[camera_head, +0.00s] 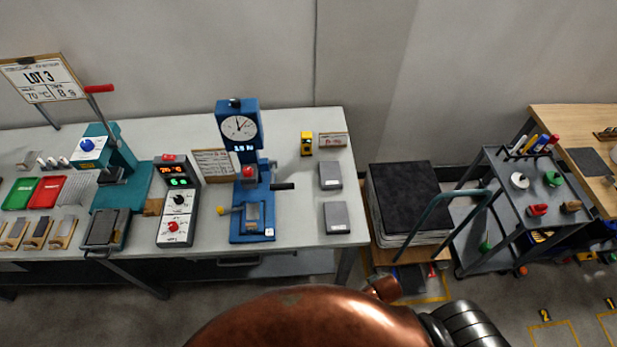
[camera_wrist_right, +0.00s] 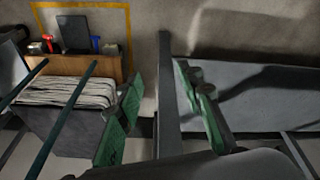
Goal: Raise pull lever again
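The blue test stand (camera_head: 239,170) with a round dial stands on the grey bench, and a black-handled lever (camera_head: 284,186) sticks out to its right. The teal press (camera_head: 118,160) stands farther left; its lever with a red grip (camera_head: 99,88) points up. I cannot tell which of the two is the pull lever. My right gripper (camera_wrist_right: 160,85) shows in its wrist view with green fingers spread apart and nothing visibly held. It is outside the head view, and neither lever shows clearly in the wrist view. My left gripper is in neither view.
A control box (camera_head: 177,200) stands between the two machines. Grey blocks (camera_head: 337,217) lie at the bench's right end. A sheet stack (camera_head: 405,195) and a grey cart (camera_head: 535,185) stand to the right. My copper-coloured arm covers the lower middle of the head view.

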